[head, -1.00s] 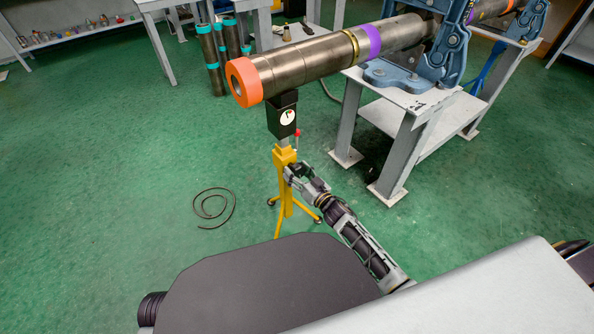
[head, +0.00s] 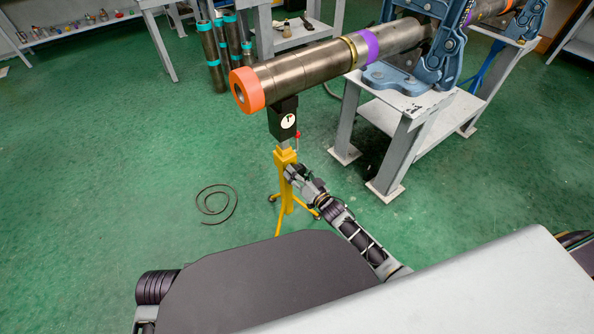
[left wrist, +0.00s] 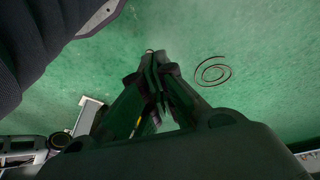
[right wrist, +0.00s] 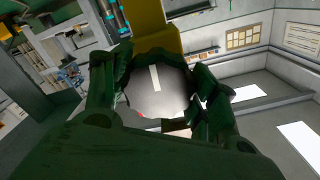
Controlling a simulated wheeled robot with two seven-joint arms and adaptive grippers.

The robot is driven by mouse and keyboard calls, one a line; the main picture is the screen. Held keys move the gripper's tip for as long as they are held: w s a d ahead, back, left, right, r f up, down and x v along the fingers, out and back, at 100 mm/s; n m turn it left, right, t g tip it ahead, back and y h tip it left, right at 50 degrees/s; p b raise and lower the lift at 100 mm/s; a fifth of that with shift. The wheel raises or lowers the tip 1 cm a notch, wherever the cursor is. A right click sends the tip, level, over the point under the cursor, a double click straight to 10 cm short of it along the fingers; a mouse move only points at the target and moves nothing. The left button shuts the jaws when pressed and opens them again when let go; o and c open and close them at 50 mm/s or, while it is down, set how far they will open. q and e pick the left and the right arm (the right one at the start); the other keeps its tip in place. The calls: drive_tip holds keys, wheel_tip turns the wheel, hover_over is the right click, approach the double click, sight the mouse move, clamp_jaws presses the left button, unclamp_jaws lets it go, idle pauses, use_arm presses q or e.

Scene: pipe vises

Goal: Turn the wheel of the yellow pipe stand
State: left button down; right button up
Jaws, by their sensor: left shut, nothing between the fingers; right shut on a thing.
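The yellow pipe stand (head: 286,185) stands upright on the floor on splayed legs. My right gripper (head: 291,173) is at the stand's post, below the head. In the right wrist view its fingers (right wrist: 158,100) close from both sides on a dark round rim, apparently the stand's wheel (right wrist: 155,88), in front of the yellow post (right wrist: 155,28). In the head view the wheel is mostly hidden by the gripper. My left gripper (left wrist: 153,60) is shut and empty, above bare floor.
A blue vise (head: 436,55) holds the pipe further along, on a grey table (head: 405,101) right of the stand. A coiled cable (head: 217,204) lies on the floor to the left. Teal-banded pipes (head: 213,55) stand behind. The green floor around the stand is mostly clear.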

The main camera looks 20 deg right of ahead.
idle(0.3)
drive_tip(key=o, duration=1)
drive_tip(key=shift+o, duration=0.2)
drive_tip(key=shift+s+d, duration=0.1)
drive_tip(key=shift+s, duration=0.05)
drive_tip(key=v, duration=1.1)
drive_tip(key=shift+s, duration=0.35)
drive_tip(key=shift+d, duration=0.1)
